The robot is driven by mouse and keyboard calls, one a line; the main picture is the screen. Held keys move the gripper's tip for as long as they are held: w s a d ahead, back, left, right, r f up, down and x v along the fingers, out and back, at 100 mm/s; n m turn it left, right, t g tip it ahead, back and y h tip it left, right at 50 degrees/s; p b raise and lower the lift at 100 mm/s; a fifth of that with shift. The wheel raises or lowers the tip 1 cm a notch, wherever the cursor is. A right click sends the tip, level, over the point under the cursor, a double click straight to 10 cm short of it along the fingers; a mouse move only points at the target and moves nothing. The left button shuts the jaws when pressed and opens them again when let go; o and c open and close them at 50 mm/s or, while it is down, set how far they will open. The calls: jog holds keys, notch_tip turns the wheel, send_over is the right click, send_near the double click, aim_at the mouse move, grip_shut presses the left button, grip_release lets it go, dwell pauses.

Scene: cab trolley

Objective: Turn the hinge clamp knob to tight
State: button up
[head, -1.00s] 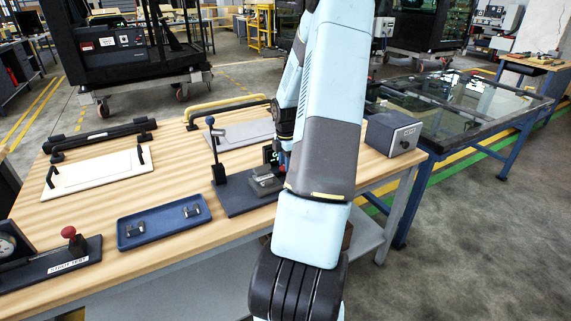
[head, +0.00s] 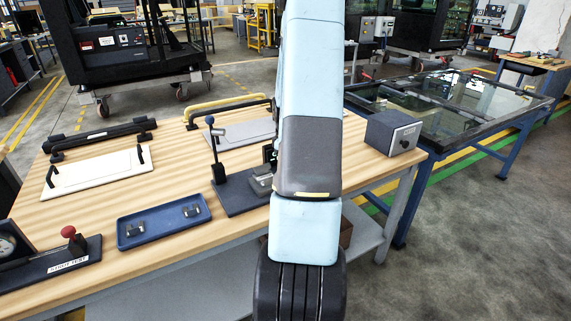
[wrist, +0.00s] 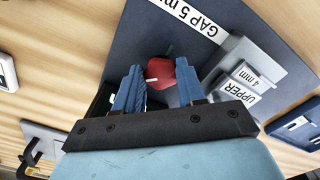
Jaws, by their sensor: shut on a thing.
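In the wrist view the red clamp knob (wrist: 161,73) has a short white mark on its left side and sits between the two blue fingers of my gripper (wrist: 159,84). My gripper is shut on it. The knob stands over a dark fixture plate (wrist: 165,25) labelled "GAP 5 mm". Beside it is a grey block (wrist: 240,80) labelled "UPPER 4 mm". In the head view the dark fixture base (head: 232,197) shows left of my arm, which hides the knob and my gripper there.
On the wooden bench, a blue tray (head: 165,235) with small metal parts lies left of the fixture. A blue-topped lever (head: 215,150) stands upright on the fixture base. A grey box with a dial (head: 385,130) stands to the right. A white panel (head: 95,177) lies further left.

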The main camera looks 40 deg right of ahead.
jog(key=m, duration=0.7)
jog(key=shift+w+a, duration=0.15)
jog(key=m, duration=0.8)
jog(key=shift+a+m, duration=0.15)
jog(key=shift+m, duration=0.15)
jog(key=m, duration=0.5)
jog(key=shift+w, duration=0.2)
jog(key=shift+w+m, duration=0.1)
jog(key=shift+m, duration=2.5)
jog(key=o, duration=1.1)
jog(key=shift+c, duration=0.2)
notch_tip(320, 180, up, 14)
jog(key=shift+f, duration=0.15)
